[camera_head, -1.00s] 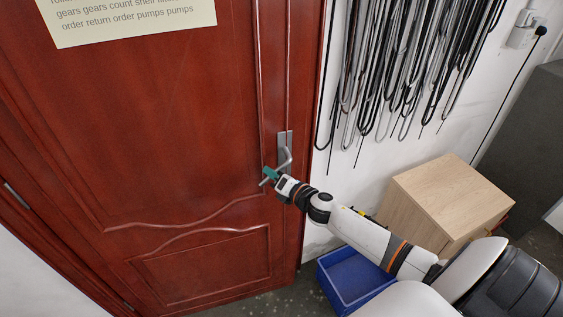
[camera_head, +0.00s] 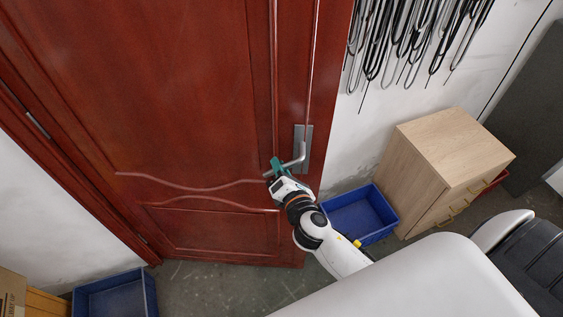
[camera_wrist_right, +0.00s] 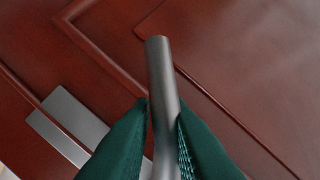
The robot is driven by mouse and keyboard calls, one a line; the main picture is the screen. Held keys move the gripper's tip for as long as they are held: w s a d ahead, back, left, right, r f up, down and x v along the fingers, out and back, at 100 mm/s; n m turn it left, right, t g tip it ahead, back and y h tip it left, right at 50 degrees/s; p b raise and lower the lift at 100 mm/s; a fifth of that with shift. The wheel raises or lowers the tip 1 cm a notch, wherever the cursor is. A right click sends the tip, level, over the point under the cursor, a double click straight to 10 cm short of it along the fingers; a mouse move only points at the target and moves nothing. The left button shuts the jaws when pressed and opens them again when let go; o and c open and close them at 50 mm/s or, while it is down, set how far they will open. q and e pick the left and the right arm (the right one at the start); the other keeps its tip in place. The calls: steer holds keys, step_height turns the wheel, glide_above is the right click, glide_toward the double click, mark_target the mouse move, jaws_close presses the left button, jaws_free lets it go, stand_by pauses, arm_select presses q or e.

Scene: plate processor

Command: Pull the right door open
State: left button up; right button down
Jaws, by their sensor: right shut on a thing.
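The red-brown panelled door (camera_head: 190,110) fills the left and middle of the head view. It stands away from the wall on its right side, with floor showing below it. Its grey metal handle (camera_head: 299,152) sits on a plate near the door's right edge. My right gripper (camera_head: 275,169), with green fingers, is shut on the handle. In the right wrist view, the fingers press on both sides of the handle bar (camera_wrist_right: 160,80), whose end sticks out past them. The handle plate (camera_wrist_right: 66,124) shows at lower left. My left gripper is not in view.
A blue bin (camera_head: 362,214) stands on the floor right of the door, beside a wooden cabinet (camera_head: 450,165). Another blue bin (camera_head: 115,295) and a box (camera_head: 12,290) are at lower left. Bare floor (camera_head: 215,285) lies below the door. Dark cables hang on the wall.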

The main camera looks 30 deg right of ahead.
steer(key=c, duration=1.4)
jaws_free()
steer(key=shift+s, duration=0.3)
steer(key=shift+s+a+r+b, duration=0.25)
steer(key=shift+s+b, duration=0.3)
steer(key=shift+s, duration=1.3)
steer(key=shift+s+a+r+b, duration=0.25)
steer(key=shift+s+b, duration=0.3)
steer(key=shift+s, duration=1.3)
steer(key=shift+s+a+r+b, duration=0.2)
steer(key=shift+s+b, duration=0.35)
steer(key=shift+s, duration=1.3)
steer(key=shift+c, duration=0.2)
